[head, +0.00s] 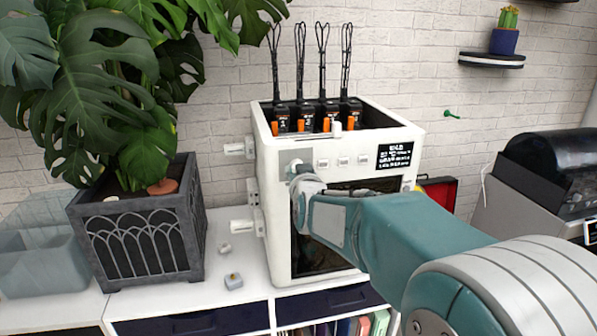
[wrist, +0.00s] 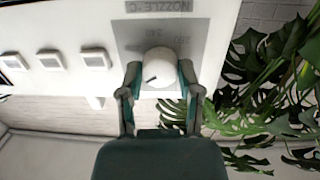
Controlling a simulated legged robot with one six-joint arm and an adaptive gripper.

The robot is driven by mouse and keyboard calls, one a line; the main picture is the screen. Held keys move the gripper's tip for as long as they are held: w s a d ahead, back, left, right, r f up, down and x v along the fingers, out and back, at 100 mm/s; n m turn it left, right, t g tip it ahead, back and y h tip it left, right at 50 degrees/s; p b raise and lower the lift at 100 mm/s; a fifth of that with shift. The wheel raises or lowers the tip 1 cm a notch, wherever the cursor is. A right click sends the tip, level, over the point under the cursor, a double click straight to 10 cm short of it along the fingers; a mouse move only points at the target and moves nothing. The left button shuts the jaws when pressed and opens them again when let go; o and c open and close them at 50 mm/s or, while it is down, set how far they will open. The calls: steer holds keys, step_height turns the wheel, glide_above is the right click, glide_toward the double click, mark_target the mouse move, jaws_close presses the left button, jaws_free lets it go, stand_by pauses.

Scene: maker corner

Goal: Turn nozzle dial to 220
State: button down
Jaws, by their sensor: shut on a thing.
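The white 3D printer (head: 268,190) stands on the white cabinet. Its nozzle dial (wrist: 160,66) is a round white knob on a grey plate (wrist: 205,45) marked "NOZZLE C", with faint numbers around it. The wrist view is upside down. A dark pointer line shows on the knob's face; I cannot tell which number it marks. My gripper (wrist: 160,82) has its two fingers closed on the knob's sides. In the head view my gripper (head: 298,178) reaches the printer's upper left front, and my arm hides much of the printer's front.
White square buttons (head: 343,160) and a black display (head: 394,156) sit right of the dial. A potted plant (head: 140,240) stands left, its leaves near the printer. A small grey block (head: 233,281) lies on the cabinet top (head: 245,255). A black-lidded machine (head: 545,175) stands right.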

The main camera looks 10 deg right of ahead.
steer(key=m, duration=0.5)
steer(key=m+y, duration=0.1)
steer(key=m, duration=0.5)
steer(key=shift+m+y, duration=0.3)
stand_by(0.3)
steer(key=shift+c, duration=1.4)
jaws_free()
steer(key=shift+d, duration=0.1)
steer(key=s, duration=1.1)
steer(key=shift+s+d+r, duration=0.25)
steer(key=shift+s+r, duration=0.15)
steer(key=shift+r, duration=0.05)
